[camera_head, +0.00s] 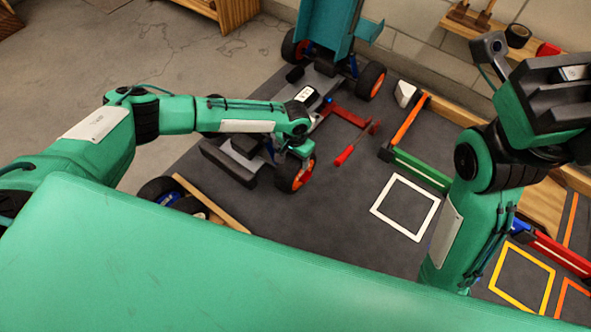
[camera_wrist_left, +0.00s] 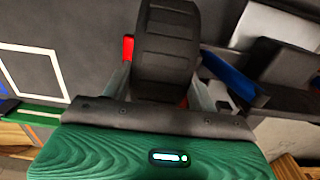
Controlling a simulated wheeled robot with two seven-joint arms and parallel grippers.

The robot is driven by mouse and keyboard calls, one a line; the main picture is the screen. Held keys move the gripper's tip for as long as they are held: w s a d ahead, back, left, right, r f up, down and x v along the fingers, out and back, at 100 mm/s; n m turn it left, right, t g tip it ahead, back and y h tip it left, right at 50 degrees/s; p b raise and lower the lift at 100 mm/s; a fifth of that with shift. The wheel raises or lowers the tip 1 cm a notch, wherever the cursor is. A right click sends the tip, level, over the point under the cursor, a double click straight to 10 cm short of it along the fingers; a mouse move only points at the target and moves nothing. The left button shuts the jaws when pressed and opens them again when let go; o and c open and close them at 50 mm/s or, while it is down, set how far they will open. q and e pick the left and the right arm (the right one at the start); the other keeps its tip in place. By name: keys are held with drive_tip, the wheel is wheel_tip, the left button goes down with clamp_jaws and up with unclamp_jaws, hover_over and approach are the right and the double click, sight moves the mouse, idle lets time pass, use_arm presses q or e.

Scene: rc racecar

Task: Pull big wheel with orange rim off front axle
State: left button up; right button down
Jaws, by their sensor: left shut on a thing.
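The big wheel with the orange rim (camera_head: 284,178) is at the near right corner of the racecar (camera_head: 325,88), its orange face turned right. My left gripper (camera_head: 298,150) is shut on this wheel from above. In the left wrist view the black ribbed tyre (camera_wrist_left: 166,45) sits between the fingers, and its rim is mostly hidden. A blue bar (camera_wrist_left: 230,75) lies beside the tyre. The axle is hidden, so I cannot tell whether the wheel is still seated on it. My right gripper (camera_head: 548,88) is raised at the right; its fingertips are not clear.
Two more orange-rimmed wheels are at the car's far end, under a teal body part (camera_head: 325,25). A blue-rimmed wheel (camera_head: 158,190) lies near left by a wooden strip (camera_head: 212,204). A red-handled screwdriver (camera_head: 344,155) is right of the held wheel. A white square outline (camera_head: 405,207) is empty.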

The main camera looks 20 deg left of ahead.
use_arm(q)
drive_tip(key=s+d+p, duration=0.3)
drive_tip(key=d, duration=0.5)
drive_tip(key=shift+p, duration=0.4)
idle(1.0)
drive_tip(key=shift+d, duration=0.1)
drive_tip(key=d+r+p, duration=0.1)
drive_tip(key=p, duration=0.1)
drive_tip(key=d+r+p, duration=0.1)
drive_tip(key=r+p, duration=0.1)
drive_tip(key=s+r+p, duration=0.1)
drive_tip(key=r+p, duration=0.1)
drive_tip(key=shift+d, duration=0.4)
idle(0.4)
